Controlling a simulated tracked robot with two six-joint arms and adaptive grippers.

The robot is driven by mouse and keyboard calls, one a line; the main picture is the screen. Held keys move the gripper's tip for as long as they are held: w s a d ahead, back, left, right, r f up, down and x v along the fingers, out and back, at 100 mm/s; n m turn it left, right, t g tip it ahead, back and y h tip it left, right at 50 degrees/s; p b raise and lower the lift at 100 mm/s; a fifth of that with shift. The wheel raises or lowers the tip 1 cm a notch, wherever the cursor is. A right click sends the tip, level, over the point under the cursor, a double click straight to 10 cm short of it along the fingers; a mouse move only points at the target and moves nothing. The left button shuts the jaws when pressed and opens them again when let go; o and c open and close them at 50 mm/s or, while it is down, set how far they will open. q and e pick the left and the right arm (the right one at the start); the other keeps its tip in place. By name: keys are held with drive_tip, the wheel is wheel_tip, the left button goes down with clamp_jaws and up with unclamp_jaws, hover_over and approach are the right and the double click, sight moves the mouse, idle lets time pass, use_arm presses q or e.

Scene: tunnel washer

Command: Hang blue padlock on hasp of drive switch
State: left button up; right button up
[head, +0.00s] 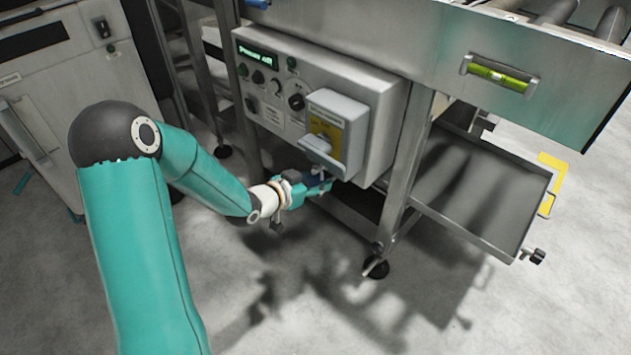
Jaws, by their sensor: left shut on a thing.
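The drive switch (338,112) is a grey box with a yellow plate (327,135) and a grey handle (317,146), on the right part of the control panel's front. The hasp is too small to make out. My left gripper (322,185) is just below the switch, at the panel's lower edge. It is shut on a small dark blue thing, which looks like the blue padlock (317,180), mostly hidden by the fingers. I cannot tell whether the padlock touches the switch. My right gripper is not in view.
The control panel (270,112) has knobs, buttons and a green display reading off. A metal frame leg (402,165) stands to its right, with a sloped metal tray (475,185) beyond. A green spirit level (498,75) is on the upper rail. The floor in front is clear.

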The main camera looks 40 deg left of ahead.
use_arm(q)
drive_tip(key=o, duration=1.3)
drive_tip(key=shift+c, duration=0.2)
